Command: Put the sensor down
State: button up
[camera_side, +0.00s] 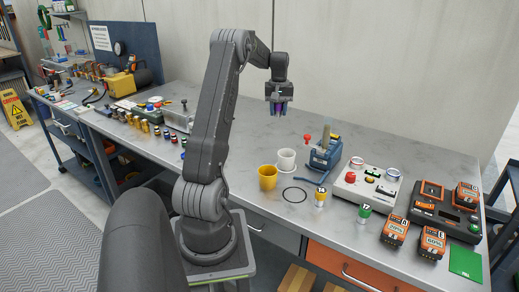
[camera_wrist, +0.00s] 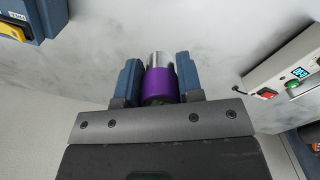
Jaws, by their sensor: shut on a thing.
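The sensor (camera_wrist: 161,84) is a small cylinder with a purple band and a bare metal end. My gripper (camera_wrist: 160,82) is shut on it, with a blue finger on each side, in the wrist view. In the side view my gripper (camera_side: 278,108) is raised above the back part of the bench, and the purple of the sensor (camera_side: 279,105) shows between the fingers. The sensor is clear of the bench top (camera_side: 236,128).
Below and right of my gripper are a white cup (camera_side: 286,160), a yellow cup (camera_side: 267,178), a blue block-like device (camera_side: 325,153) and a white control box (camera_side: 367,187). A battery charger (camera_side: 445,207) stands farther right. Bench left of the cups is clear.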

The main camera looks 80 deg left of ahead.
aim_at(277, 149)
notch_tip(277, 149, down, 14)
jog(key=shift+r, duration=0.15)
dwell(0.3)
jog(key=o, duration=0.9)
jog(key=shift+o, duration=0.2)
